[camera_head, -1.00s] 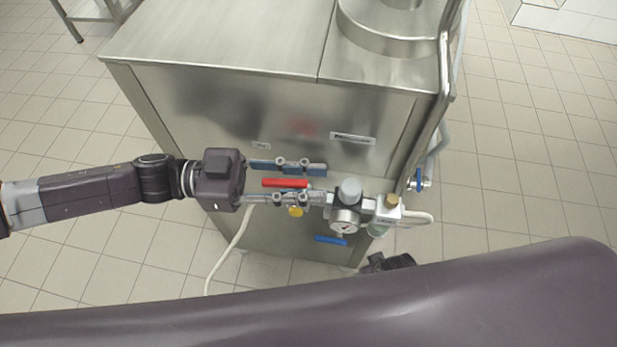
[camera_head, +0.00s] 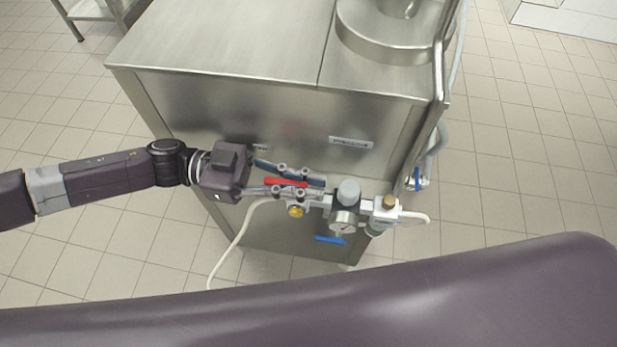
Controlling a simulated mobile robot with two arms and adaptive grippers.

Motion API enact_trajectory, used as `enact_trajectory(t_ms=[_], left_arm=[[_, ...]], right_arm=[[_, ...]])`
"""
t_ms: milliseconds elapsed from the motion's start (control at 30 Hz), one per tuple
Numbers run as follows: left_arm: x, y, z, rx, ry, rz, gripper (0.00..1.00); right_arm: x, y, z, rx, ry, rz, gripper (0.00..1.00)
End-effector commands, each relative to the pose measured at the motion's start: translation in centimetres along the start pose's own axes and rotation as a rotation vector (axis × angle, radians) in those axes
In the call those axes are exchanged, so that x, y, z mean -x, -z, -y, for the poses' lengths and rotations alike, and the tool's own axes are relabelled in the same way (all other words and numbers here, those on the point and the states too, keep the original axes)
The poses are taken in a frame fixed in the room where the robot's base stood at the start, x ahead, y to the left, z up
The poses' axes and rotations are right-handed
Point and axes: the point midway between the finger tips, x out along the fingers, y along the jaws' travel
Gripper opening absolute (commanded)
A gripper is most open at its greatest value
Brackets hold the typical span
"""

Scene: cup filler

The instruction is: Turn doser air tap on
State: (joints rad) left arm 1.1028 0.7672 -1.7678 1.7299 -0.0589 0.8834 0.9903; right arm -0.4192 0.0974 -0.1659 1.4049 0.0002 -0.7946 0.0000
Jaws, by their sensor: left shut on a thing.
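The red tap handle (camera_head: 286,182) shows on the pipework at the front of the steel machine. It lies nearly level, tilted slightly down to the right. My left gripper (camera_head: 318,188) comes in from the left and is shut on the red handle, one finger above it and one below. The fingers hide part of the tap behind the handle. A yellow-brass fitting (camera_head: 296,211) shows just below the fingers. My right gripper is not in view.
Right of the handle are a regulator with a round gauge (camera_head: 343,223) and a brass-topped valve (camera_head: 386,207). A blue handle (camera_head: 329,239) sits below, another blue tap (camera_head: 417,180) at the right side. A pale hose (camera_head: 238,238) hangs to the floor.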

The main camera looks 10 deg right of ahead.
Motion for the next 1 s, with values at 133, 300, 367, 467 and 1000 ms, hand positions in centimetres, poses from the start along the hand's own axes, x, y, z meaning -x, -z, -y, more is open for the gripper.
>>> enact_trajectory(t_ms=[133, 300, 367, 467, 1000], left_arm=[[0.0, 0.0, 0.0, -0.001, -0.008, 0.0, 0.0], [0.0, 0.0, 0.0, -0.001, -0.007, 0.0, 0.0], [0.0, 0.0, 0.0, -0.001, -0.007, 0.0, 0.13], [0.0, 0.0, 0.0, -0.001, -0.006, 0.0, 0.24], [2.6, -0.1, 0.1, 0.001, 0.0, 0.003, 0.28]], right_arm=[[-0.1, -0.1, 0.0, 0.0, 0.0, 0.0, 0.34], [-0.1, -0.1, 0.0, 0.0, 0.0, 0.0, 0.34], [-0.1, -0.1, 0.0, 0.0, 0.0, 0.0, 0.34], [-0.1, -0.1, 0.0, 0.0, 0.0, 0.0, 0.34], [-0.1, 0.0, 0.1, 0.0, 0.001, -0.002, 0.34]])
